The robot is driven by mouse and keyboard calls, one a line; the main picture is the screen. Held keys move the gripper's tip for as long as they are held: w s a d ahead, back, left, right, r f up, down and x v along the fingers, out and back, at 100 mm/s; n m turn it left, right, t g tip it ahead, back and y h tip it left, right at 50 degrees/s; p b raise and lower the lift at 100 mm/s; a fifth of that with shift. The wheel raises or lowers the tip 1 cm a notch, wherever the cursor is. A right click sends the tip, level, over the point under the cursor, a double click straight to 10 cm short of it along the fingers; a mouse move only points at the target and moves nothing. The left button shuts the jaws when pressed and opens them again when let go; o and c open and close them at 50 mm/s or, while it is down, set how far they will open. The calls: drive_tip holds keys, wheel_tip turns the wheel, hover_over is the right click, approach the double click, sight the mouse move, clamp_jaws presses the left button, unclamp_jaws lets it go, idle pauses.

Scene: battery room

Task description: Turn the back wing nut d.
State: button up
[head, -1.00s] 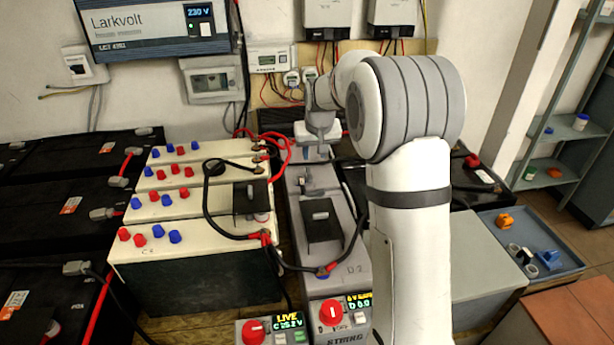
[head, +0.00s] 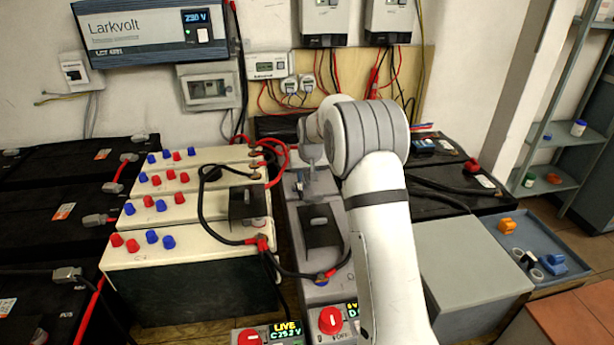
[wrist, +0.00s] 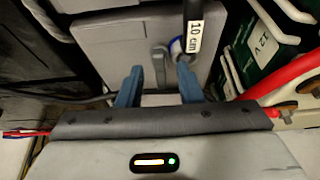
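My gripper (wrist: 160,90) shows in the wrist view as two blue-grey fingers, apart, with no object clearly held between them. In the head view my gripper (head: 309,190) is low over the grey battery column (head: 296,215), behind the black cover (head: 320,238) with a grey handle. In the wrist view a small upright grey piece (wrist: 160,62) stands just beyond the fingertips; I cannot tell whether it is wing nut d. Beside it is a blue-and-white ring (wrist: 177,47) at the end of a black piece labelled "10 cm" (wrist: 194,30). I cannot clearly make out the back wing nut in the head view.
Cream batteries (head: 190,245) with red and blue caps stand left of the grey column. A black cable (head: 207,215) and red cables (head: 272,150) run close to my gripper. A grey box (head: 465,260) and a blue tray (head: 540,255) are at right.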

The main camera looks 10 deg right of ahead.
drive_tip(key=shift+c, duration=0.5)
clamp_jaws()
drive_tip(key=shift+n, duration=0.3)
drive_tip(key=n+y, duration=0.1)
drive_tip(key=n, duration=0.2)
drive_tip(key=shift+d+n+y, duration=0.2)
drive_tip(key=shift+n+y, duration=0.1)
drive_tip(key=shift+y, duration=0.1)
drive_tip(key=n, duration=0.2)
drive_tip(key=n+g+y+b, duration=0.1)
drive_tip(key=n, duration=0.1)
drive_tip(key=shift+w+d+n, duration=0.15)
drive_tip(key=shift+w+n, duration=0.05)
drive_tip(key=shift+n, duration=0.1)
drive_tip(key=n+g, duration=0.1)
drive_tip(key=n, duration=0.1)
drive_tip(key=n+g+y+p, duration=0.1)
drive_tip(key=n, duration=0.2)
drive_tip(key=shift+w+d+r+y, duration=0.1)
drive_tip(key=shift+w+y, duration=0.1)
drive_tip(key=shift+y, duration=0.1)
drive_tip(key=shift+w+n+g+p, duration=0.1)
drive_tip(key=shift+n+g+p, duration=0.85)
drive_tip(key=shift+n, duration=1.05)
drive_tip(key=shift+t, duration=0.25)
